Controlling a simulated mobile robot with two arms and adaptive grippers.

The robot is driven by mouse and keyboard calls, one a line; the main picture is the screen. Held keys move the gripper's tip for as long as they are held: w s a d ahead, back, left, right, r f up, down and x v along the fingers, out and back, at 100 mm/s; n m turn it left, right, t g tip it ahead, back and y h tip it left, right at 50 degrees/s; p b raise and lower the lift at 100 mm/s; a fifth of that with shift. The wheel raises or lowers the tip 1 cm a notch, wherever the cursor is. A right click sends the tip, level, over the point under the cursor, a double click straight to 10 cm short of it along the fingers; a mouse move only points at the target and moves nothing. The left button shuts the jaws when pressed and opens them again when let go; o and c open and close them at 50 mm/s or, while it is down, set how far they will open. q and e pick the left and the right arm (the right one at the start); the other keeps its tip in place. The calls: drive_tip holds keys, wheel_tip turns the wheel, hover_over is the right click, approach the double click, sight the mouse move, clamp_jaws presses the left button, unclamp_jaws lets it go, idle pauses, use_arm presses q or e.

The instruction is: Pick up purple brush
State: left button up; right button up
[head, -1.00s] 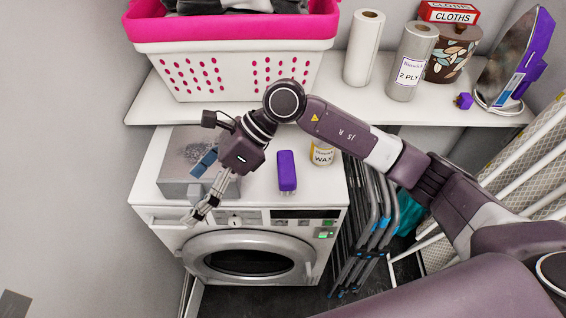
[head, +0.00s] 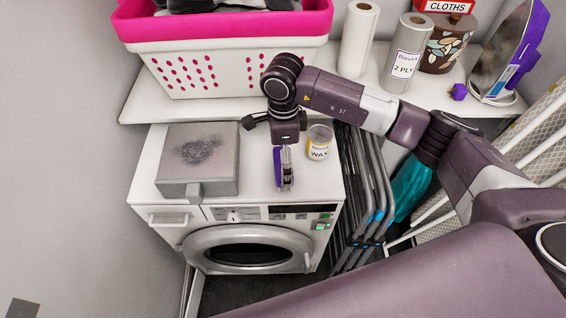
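The purple brush (head: 278,164) lies on top of the white washing machine, towards the right and near its front edge. My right gripper (head: 286,182) points down directly over the brush, with its grey fingers in front of it and hiding part of it. The fingers overlap the brush in the picture. I cannot tell whether they touch it or are closed around it. My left gripper is not in view.
A grey box (head: 200,150) stands left of the brush. A wax jar (head: 319,142) stands close on its right. The shelf behind holds a pink-rimmed basket (head: 210,75) and paper rolls (head: 358,38). Folded metal racks (head: 372,200) lean right of the machine.

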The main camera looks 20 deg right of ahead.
drive_tip(key=shift+f, duration=0.7)
drive_tip(key=c, duration=1.2)
wheel_tip(320, 180, up, 20)
drive_tip(key=b, duration=0.4)
